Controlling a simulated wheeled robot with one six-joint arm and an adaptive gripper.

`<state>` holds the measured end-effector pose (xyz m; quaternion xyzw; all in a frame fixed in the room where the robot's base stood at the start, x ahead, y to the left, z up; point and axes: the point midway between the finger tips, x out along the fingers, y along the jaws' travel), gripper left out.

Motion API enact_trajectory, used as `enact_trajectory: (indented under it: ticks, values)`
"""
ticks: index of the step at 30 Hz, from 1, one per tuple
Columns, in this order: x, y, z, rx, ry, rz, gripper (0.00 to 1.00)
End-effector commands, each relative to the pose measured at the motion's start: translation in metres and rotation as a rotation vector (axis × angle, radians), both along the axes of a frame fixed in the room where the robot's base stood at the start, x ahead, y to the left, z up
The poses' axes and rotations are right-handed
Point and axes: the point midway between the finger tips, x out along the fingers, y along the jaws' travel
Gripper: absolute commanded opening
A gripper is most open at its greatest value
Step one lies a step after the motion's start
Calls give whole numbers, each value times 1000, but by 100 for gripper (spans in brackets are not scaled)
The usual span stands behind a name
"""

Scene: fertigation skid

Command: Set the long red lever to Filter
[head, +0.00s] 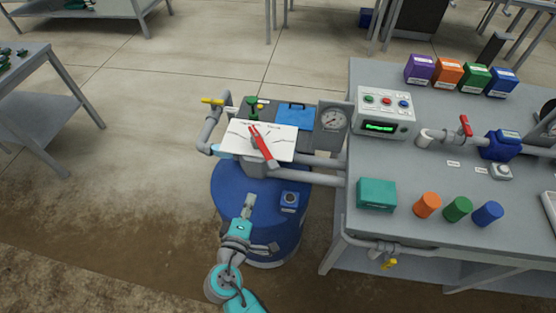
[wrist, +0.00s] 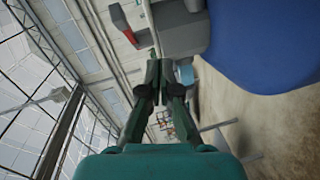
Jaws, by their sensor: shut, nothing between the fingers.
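The long red lever (head: 263,147) sits on a white plate (head: 282,143) above the blue tank (head: 232,190) in the head view. It slants from upper left to lower right across the plate. The plate's lettering is too small to read. My gripper (head: 248,201) is shut and empty, in front of the plate and below the lever in the picture, apart from it. In the wrist view my gripper's fingers (wrist: 165,82) are together, and a red part (wrist: 128,35), likely the lever, shows at the top. The blue tank (wrist: 265,45) fills the upper right there.
A pressure gauge (head: 333,121) and a control box (head: 383,113) stand right of the plate. A yellow-handled valve (head: 212,101) is at its left. The grey bench (head: 420,235) holds coloured containers, pipes and a blue pump (head: 500,146).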

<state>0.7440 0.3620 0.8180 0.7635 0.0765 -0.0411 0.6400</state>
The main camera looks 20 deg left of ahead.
Motion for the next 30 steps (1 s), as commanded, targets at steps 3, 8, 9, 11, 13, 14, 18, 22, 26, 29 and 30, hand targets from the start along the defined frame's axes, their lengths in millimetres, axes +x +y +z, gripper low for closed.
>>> enact_trajectory:
  ticks: [3,8,9,11,13,14,18,22,26,29,30]
  values:
    - [-23,14,17,-104,-102,25,0]
    - [-35,20,30,-164,-168,33,0]
    - [-35,20,31,-169,-175,33,0]
    - [-32,20,31,-171,-176,31,0]
    - [-24,21,31,-170,-176,30,0]
    - [-20,21,31,-170,-176,30,0]
    - [4,22,31,-169,-175,28,0]
    - [29,24,31,-168,-174,28,0]
    - [53,26,31,-169,-175,29,0]
    - [69,25,30,-169,-174,28,0]
    - [73,19,30,-169,-173,28,0]
